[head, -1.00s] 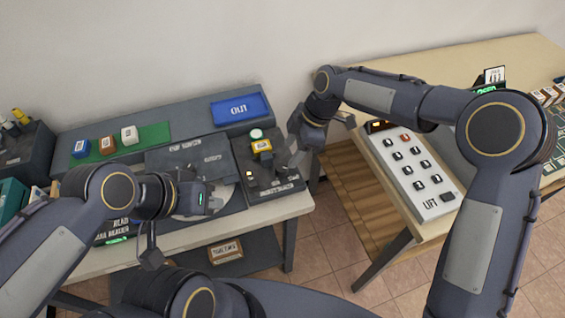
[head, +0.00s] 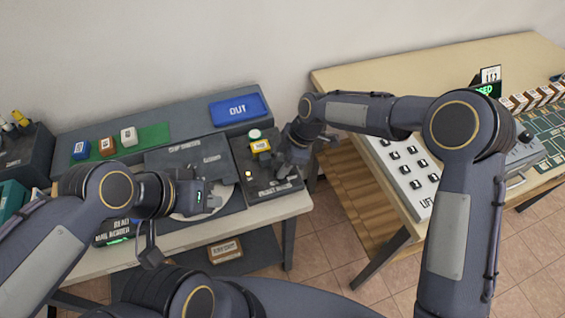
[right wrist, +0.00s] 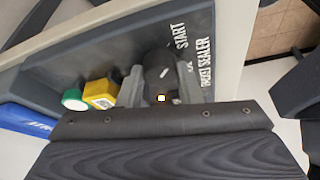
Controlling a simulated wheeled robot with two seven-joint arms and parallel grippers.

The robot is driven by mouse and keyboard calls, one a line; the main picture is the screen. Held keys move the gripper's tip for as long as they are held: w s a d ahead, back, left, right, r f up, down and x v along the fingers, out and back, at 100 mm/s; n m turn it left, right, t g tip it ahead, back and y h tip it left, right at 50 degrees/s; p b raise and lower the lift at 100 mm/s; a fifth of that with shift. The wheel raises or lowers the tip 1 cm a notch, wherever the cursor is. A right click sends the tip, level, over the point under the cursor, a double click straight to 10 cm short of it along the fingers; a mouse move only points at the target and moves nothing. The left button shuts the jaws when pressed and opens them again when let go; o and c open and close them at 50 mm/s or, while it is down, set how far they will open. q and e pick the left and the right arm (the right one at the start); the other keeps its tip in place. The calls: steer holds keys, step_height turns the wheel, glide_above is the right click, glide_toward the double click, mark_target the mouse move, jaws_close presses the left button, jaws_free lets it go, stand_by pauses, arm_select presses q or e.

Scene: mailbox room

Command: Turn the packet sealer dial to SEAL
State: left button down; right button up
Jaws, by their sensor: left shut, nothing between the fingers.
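The packet sealer (head: 240,148) is a dark grey unit at the right end of the left table. Its lettering, including START and SEALER, shows in the right wrist view (right wrist: 195,55). The dark dial (right wrist: 160,68) sits between the fingers of my right gripper (right wrist: 160,84), one finger on each side. The gripper looks open around it; firm contact cannot be made out. In the head view my right gripper (head: 286,168) covers the dial, and its setting is not readable. My left gripper (head: 214,201) is shut and empty over the left part of the table.
A yellow block (head: 260,145) and a green-and-white round piece (head: 255,134) are on the sealer behind the gripper. A blue OUT tray (head: 240,108) lies behind. A lift button panel (head: 405,175) stands on the right table, across a gap.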

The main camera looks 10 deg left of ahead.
steer(key=c, duration=0.3)
